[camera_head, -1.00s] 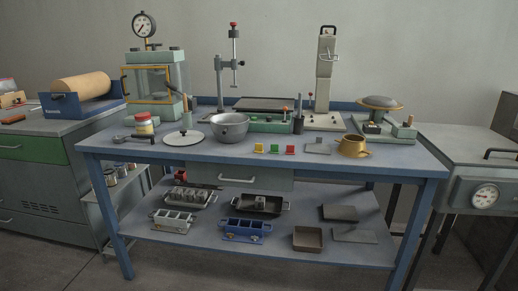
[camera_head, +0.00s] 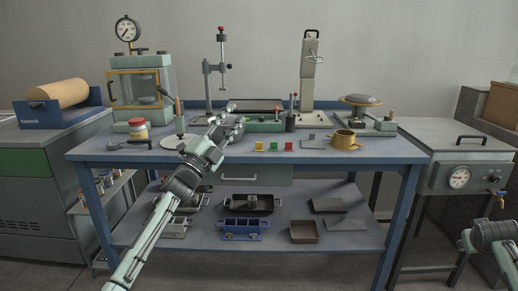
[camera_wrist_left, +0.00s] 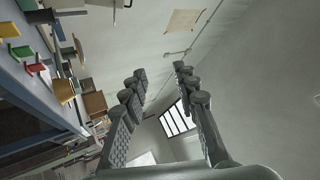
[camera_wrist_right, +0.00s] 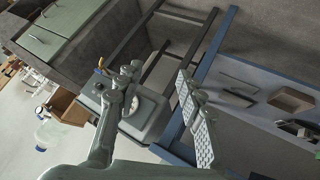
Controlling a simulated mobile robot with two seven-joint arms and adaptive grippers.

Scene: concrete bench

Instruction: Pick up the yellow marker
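The yellow marker (camera_head: 259,147) is a small yellow block near the front edge of the blue bench, left of a green one (camera_head: 273,146) and a red one (camera_head: 289,146). In the left wrist view the yellow marker (camera_wrist_left: 9,28) shows at the upper left edge. My left gripper (camera_head: 236,115) is left of and above the marker, apart from it. Its fingers are spread and empty in the left wrist view (camera_wrist_left: 160,72). My right gripper shows partly at the right edge of the head view, low, far from the marker. It is open and empty in the right wrist view (camera_wrist_right: 160,72).
The metal bowl is mostly hidden behind my left gripper. A jar (camera_head: 137,129) and a press (camera_head: 141,90) stand at the left. A lower shelf (camera_head: 270,243) holds trays and moulds.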

